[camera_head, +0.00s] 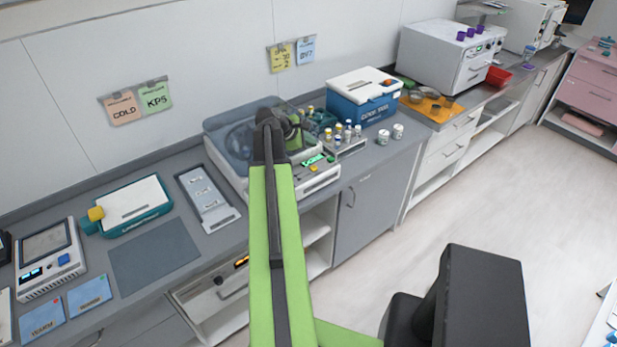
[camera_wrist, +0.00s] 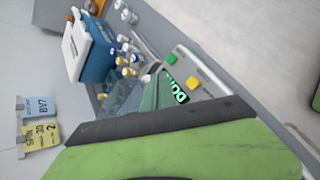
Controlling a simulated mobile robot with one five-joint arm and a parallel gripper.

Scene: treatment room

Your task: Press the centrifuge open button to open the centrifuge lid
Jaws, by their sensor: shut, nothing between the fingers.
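The centrifuge (camera_head: 322,180) stands on the counter, a pale body with a bluish see-through lid (camera_head: 228,132). My arm hides part of the lid, and I cannot tell for sure whether it is fully down. Its front panel has a lit green display (camera_head: 312,160), a green button (camera_head: 331,159) and a yellow button (camera_head: 313,168). In the wrist view the display (camera_wrist: 180,91), green button (camera_wrist: 172,59) and yellow button (camera_wrist: 193,83) show clearly; I cannot read which one opens the lid. My gripper (camera_head: 292,126) is shut and empty, above the centrifuge and apart from the buttons.
Right of the centrifuge are several small vials (camera_head: 347,130) in a rack, white jars (camera_head: 397,131) and a blue and white cooler box (camera_head: 364,97). To its left lie a grey tray (camera_head: 208,199) and a teal device (camera_head: 135,203). The floor (camera_head: 480,190) in front is clear.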

